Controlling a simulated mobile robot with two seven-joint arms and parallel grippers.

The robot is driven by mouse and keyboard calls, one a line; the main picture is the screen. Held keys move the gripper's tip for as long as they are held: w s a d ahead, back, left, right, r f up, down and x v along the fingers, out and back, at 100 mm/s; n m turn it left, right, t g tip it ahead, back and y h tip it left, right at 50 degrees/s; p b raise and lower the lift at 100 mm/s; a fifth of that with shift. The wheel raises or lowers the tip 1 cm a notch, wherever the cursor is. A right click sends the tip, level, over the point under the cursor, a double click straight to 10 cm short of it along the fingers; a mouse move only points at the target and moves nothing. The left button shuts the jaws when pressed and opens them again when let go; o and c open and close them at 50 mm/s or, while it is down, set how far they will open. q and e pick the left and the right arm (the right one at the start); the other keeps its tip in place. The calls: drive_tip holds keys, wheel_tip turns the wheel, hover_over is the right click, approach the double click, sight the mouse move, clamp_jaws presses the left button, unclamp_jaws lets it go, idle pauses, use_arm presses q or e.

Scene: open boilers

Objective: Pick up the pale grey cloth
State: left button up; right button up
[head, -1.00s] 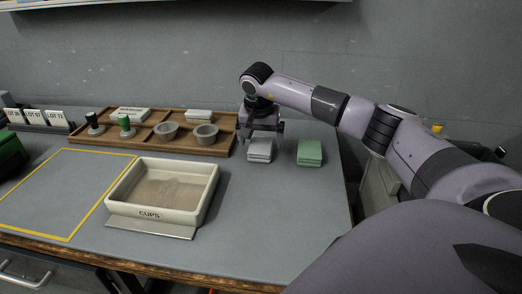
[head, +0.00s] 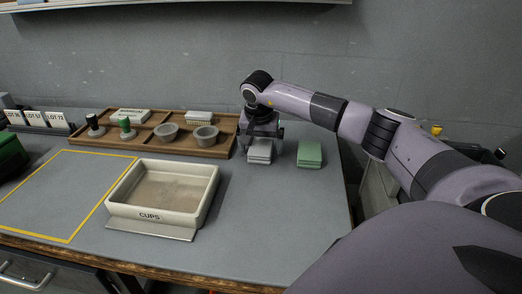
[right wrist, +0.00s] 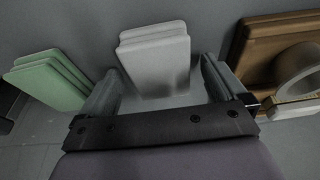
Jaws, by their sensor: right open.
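The pale grey cloth (head: 259,152) is a small folded stack on the bench, right of the wooden tray. It also shows in the right wrist view (right wrist: 156,60), at the top middle. My right gripper (head: 261,140) is low over the cloth. In the right wrist view the gripper (right wrist: 160,85) is open, with one finger on each side of the near end of the cloth. I see gaps between fingers and cloth near the tips, but cannot tell contact. My left gripper is not in view.
A green folded cloth (head: 309,153) lies close on the right. The wooden tray (head: 190,151), with stamps and grey bowls (head: 205,134), is close on the left. A CUPS tray (head: 113,205) stands in front, near a yellow-outlined area. The bench between the cloths and front edge is clear.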

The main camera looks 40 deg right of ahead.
sight(261, 146)
drive_tip(key=c, duration=1.1)
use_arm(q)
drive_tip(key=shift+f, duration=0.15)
use_arm(e)
drive_tip(key=shift+r, duration=0.1)
drive_tip(key=shift+r, duration=0.3)
use_arm(q)
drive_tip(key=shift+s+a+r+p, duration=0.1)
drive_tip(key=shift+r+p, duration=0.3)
drive_tip(key=shift+p, duration=0.2)
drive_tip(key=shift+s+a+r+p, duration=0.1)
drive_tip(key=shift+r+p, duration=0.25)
drive_tip(key=shift+p, duration=0.2)
use_arm(e)
wheel_tip(261, 146, up, 20)
drive_tip(key=shift+f, duration=0.15)
